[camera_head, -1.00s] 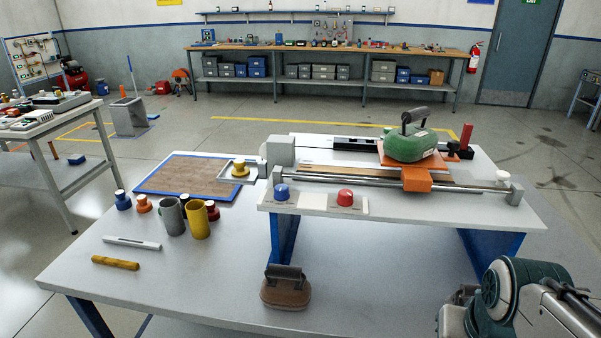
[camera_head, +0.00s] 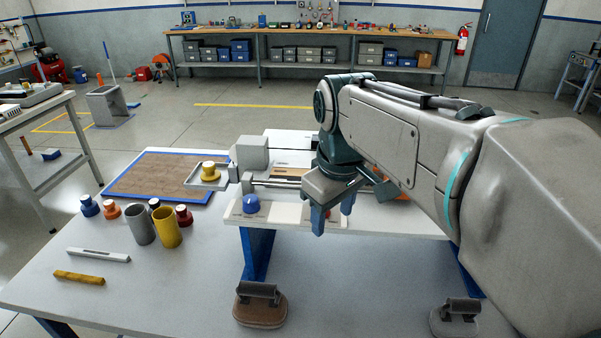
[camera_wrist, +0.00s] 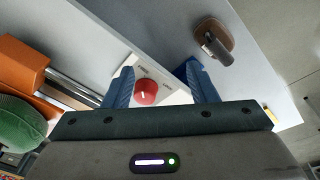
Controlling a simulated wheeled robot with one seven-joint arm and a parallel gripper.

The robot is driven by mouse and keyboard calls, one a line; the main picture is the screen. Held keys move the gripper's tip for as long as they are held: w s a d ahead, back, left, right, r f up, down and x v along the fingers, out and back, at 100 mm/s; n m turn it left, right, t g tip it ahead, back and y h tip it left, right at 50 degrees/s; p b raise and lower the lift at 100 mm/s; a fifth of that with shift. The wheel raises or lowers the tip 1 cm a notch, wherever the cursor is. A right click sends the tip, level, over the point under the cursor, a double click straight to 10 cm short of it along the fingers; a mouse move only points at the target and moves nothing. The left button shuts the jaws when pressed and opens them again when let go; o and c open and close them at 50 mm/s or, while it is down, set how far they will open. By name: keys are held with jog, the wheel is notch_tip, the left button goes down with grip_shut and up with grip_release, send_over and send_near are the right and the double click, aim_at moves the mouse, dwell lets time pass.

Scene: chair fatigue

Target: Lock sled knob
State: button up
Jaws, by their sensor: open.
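A red knob (camera_wrist: 146,92) with a white mark on its top sits on a pale panel along the platform's front edge. My gripper (camera_head: 333,214) is open above that edge, fingers pointing down. In the wrist view the knob shows between the two fingers, closer to the left one; contact cannot be told. My gripper hides most of the knob in the head view. A blue knob (camera_head: 251,204) stands left of it on the same edge. The orange sled (camera_wrist: 22,66) is on the rail, with a green weight (camera_wrist: 20,128) beside it in the wrist view; my arm mostly covers both in the head view.
A grey cup (camera_head: 140,224), a yellow cup (camera_head: 166,228) and small knobbed weights are at the left. A tray with a yellow weight (camera_head: 208,170) is left of the platform.

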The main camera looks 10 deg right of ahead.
jog(key=w+r+n+g+p, duration=0.1)
jog(key=w+r+n, duration=0.45)
jog(key=r, duration=0.65)
jog(key=shift+n, duration=0.45)
jog(key=f, duration=0.9)
jog(key=f+b, duration=0.1)
jog(key=f, duration=0.4)
jog(key=shift+w, duration=0.4)
jog(key=shift+a, duration=0.1)
jog(key=c, duration=1)
